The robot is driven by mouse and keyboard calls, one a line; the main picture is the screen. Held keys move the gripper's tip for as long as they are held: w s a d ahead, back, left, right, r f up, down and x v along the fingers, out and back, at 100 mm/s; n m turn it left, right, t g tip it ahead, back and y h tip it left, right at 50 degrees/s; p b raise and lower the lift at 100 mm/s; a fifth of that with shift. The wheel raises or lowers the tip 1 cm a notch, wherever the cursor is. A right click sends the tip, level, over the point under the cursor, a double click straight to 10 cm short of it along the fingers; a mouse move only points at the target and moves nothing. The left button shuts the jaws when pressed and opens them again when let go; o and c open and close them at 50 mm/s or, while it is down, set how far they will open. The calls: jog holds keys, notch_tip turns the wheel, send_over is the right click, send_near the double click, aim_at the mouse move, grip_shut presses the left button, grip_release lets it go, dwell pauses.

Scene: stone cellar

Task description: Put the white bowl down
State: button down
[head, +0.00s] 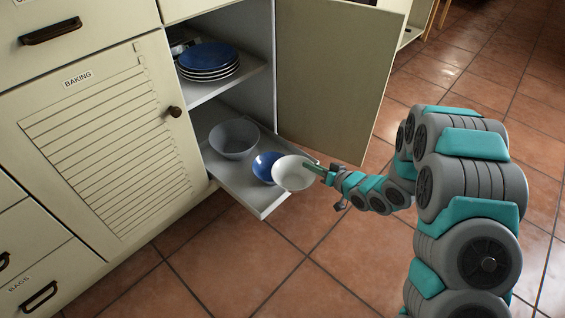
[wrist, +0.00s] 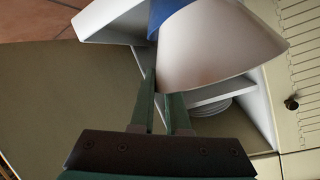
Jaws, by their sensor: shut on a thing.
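The white bowl (head: 293,174) is at the front right corner of the pulled-out lower shelf (head: 262,199), beside a blue bowl (head: 266,167). My gripper (head: 314,168) is shut on the white bowl's right rim. In the wrist view the white bowl (wrist: 205,50) fills the upper middle, tilted in the picture, with the gripper fingers (wrist: 166,98) at its edge. Part of the blue bowl (wrist: 168,14) shows behind it. I cannot tell whether the white bowl touches the shelf.
A grey bowl (head: 234,139) stands farther back on the lower shelf. The open cabinet door (head: 335,80) is behind my gripper. A closed louvred door (head: 105,145) is at the left. Tiled floor (head: 330,260) lies in front.

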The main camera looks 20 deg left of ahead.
jog(key=r+x, duration=0.1)
jog(key=x, duration=0.7)
jog(key=w+r+b+x, duration=0.1)
jog(key=x, duration=0.3)
jog(key=shift+a+r, duration=0.3)
jog(key=shift+r, duration=0.05)
jog(key=shift+f+b, duration=0.45)
jog(key=shift+f, duration=1.15)
jog(key=shift+f, duration=0.3)
jog(key=c, duration=0.9)
grip_release()
jog(key=shift+r, duration=0.1)
jog(key=shift+s+d+r, duration=0.1)
jog(key=shift+d+r, duration=0.05)
jog(key=shift+r, duration=0.1)
jog(key=p+v, duration=0.1)
jog(key=v, duration=1)
jog(key=shift+s+d+r, duration=0.1)
jog(key=shift+s+d, duration=0.15)
